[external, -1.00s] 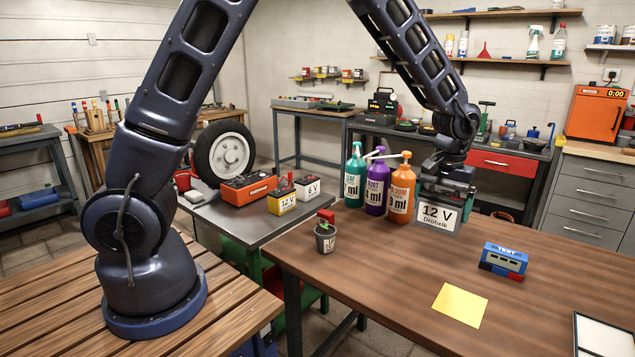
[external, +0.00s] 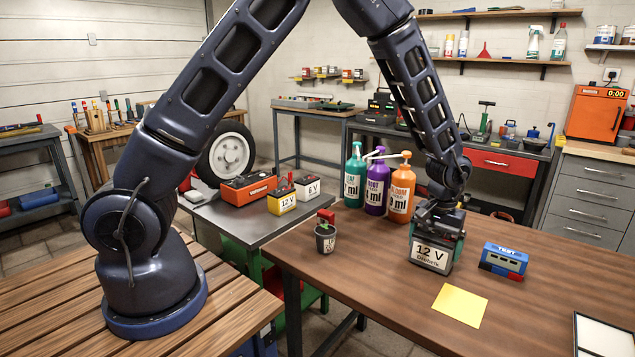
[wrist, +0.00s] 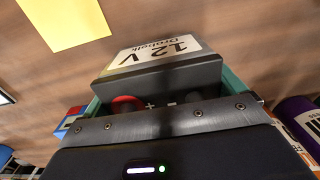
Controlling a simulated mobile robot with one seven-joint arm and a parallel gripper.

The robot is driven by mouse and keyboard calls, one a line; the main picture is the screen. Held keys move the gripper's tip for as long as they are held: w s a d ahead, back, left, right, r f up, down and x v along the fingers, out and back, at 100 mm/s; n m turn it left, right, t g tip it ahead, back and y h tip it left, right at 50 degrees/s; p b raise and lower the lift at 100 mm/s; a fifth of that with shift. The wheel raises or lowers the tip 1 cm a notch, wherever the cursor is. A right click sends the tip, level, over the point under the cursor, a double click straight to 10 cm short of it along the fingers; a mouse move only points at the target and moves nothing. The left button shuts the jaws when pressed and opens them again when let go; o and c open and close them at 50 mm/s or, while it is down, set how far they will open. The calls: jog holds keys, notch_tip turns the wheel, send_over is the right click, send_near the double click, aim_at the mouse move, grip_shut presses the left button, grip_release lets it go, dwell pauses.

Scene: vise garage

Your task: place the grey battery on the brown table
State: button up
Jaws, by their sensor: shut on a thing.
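The grey battery (external: 431,256), with a white "12 V" label, is at the brown table (external: 380,290) in the external view, just behind the yellow sheet. My gripper (external: 438,222) is shut on the battery from above, with green fingers at its sides. The battery is upright and very low over the tabletop or touching it; I cannot tell which. In the wrist view the battery (wrist: 160,70) sits between the fingers, its label and dark top with a red terminal showing.
A yellow sheet (external: 460,305) lies in front of the battery. A blue tester (external: 503,260) stands to its right. Teal, purple and orange pump bottles (external: 376,185) stand behind it to the left.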

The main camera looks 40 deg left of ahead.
jog(key=shift+f, duration=0.2)
jog(key=o, duration=1.4)
